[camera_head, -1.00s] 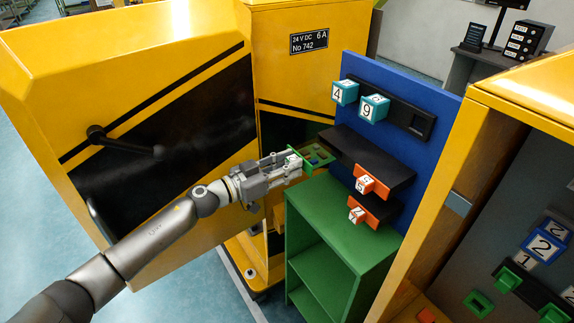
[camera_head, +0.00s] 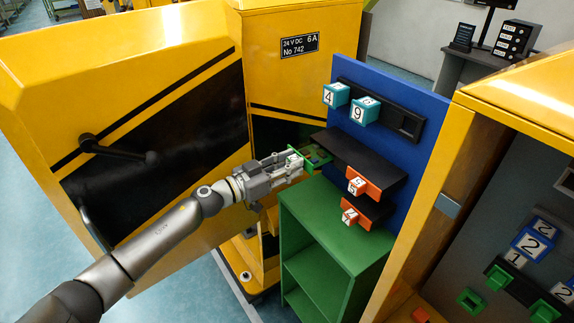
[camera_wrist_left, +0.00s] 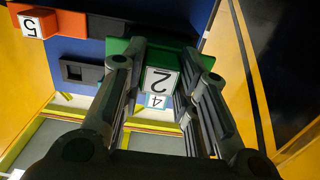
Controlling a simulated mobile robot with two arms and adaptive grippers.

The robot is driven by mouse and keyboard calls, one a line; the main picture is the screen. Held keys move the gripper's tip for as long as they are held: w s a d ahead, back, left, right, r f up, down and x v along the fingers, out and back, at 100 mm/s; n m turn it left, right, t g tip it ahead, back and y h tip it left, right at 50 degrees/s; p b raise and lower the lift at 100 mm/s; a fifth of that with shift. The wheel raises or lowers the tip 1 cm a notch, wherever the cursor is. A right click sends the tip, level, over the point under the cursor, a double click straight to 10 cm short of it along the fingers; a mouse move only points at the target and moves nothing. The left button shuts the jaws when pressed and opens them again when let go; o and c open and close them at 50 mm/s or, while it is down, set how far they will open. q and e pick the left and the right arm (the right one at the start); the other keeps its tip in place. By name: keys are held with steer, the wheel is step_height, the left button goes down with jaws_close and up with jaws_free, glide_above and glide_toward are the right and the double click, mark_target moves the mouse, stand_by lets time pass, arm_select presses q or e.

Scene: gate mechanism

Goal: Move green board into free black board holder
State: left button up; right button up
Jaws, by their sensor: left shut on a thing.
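My left gripper (camera_head: 294,162) is shut on the green board (camera_head: 317,158) by its white numbered block. In the left wrist view, the block (camera_wrist_left: 160,82) sits between the fingers, with the green board (camera_wrist_left: 183,55) behind it. The board is just left of the blue panel (camera_head: 405,155), above the green shelf. Contact with a holder cannot be told. A black holder (camera_head: 360,155) sticks out of the panel near the board. In the left wrist view, a black holder (camera_wrist_left: 82,68) with a square hole shows left of the board. My right gripper is not in view.
Teal cubes (camera_head: 364,110) sit on the upper black holder (camera_head: 405,123). Orange numbered blocks (camera_head: 361,183) are lower on the panel. The green shelf (camera_head: 335,225) stands below. Yellow cabinet walls (camera_head: 185,60) flank the space on the left and right.

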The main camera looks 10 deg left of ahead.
mark_target(311, 152)
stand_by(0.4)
arm_select(q)
steer(key=shift+x, duration=2.9)
steer(key=shift+w+d, duration=0.3)
steer(key=shift+w+d+p, duration=0.15)
steer(key=shift+p, duration=0.2)
steer(key=o, duration=1.1)
steer(key=shift+w+d, duration=0.1)
steer(key=shift+o, duration=0.2)
steer(key=shift+f, duration=0.1)
